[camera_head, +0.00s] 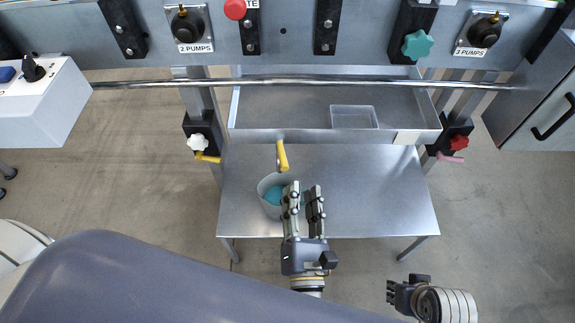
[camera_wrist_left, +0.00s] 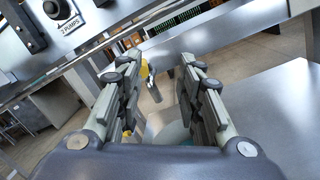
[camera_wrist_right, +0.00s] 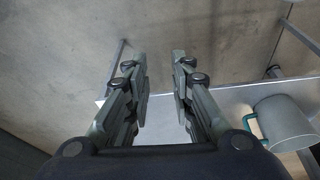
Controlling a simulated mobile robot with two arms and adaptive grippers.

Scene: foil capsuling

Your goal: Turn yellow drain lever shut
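The yellow drain lever (camera_head: 283,157) hangs at the front edge of the steel tray, with a metal spout beside it, above a grey bucket (camera_head: 264,186). My left gripper (camera_head: 302,188) is in front of the lever and over the bucket's right side. Its fingers are apart and empty. In the left wrist view the lever (camera_wrist_left: 146,70) shows beyond the fingertips, near the left finger, with the metal spout below it. I see no contact. My right gripper (camera_head: 391,291) is low at the right, away from the lever. In the right wrist view its fingers (camera_wrist_right: 159,75) are apart and empty.
The bucket stands on a steel table (camera_head: 370,190) whose right part is bare. The tray (camera_head: 290,110) above it holds a clear bin (camera_head: 354,117). A rail (camera_head: 300,82) crosses above. Another yellow lever (camera_head: 208,158) with a white knob is on the left post.

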